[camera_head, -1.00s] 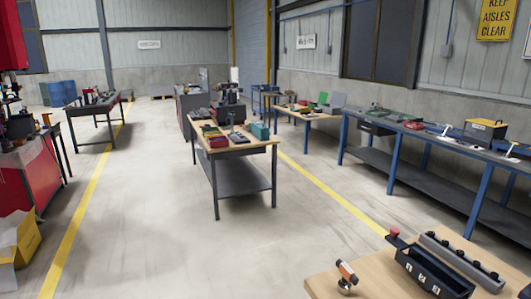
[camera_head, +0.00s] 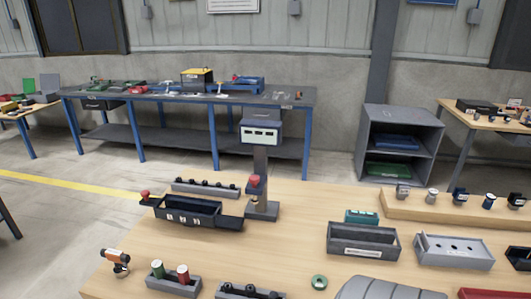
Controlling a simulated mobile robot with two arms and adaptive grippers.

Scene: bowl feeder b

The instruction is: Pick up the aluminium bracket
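I cannot pick out the aluminium bracket for certain. Several small parts stand on a raised wooden strip (camera_head: 440,208) at the right of the near wooden table (camera_head: 310,225). One of them is a small grey block-like part (camera_head: 403,191) at the strip's left end, too small to identify. A light grey holder with holes (camera_head: 453,251) and a dark grey open bin (camera_head: 362,240) sit in front of the strip. Neither of my grippers is in view.
A black tray (camera_head: 190,213), a post with a display box (camera_head: 261,133) and an orange-black tool (camera_head: 116,259) are on the table's left part. A rounded grey shape (camera_head: 380,289) is cut off at the bottom. A grey shelf unit (camera_head: 400,145) and a blue-legged bench (camera_head: 190,96) stand behind.

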